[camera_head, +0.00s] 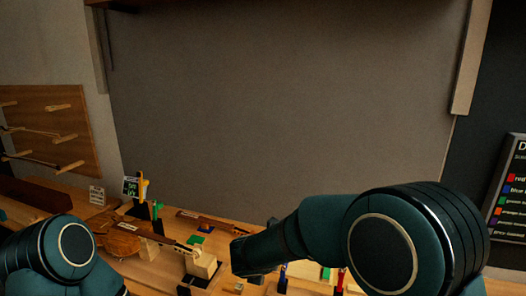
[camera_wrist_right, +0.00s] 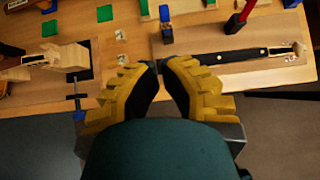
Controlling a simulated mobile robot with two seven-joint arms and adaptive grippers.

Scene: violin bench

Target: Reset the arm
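My right gripper (camera_wrist_right: 160,68) shows in the right wrist view, with yellow fingers and black inner pads. A gap shows between the fingertips, and nothing is held between them. It is over the front part of the bench, left of a black-handled tool (camera_wrist_right: 230,55) on a board; its height above the bench is unclear. In the head view my right arm (camera_head: 285,240) reaches in from the right across the bench, and its fingers are not visible. My left arm (camera_head: 62,250) shows only at the lower left corner; its gripper is out of view.
A violin (camera_head: 122,241) lies on the bench, its neck towards a pale wooden block (camera_head: 201,266). A clamp with a blue end (camera_wrist_right: 79,114) is at the bench's front edge. Green pads (camera_wrist_right: 104,13) lie farther back. A peg board (camera_head: 50,128) hangs left.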

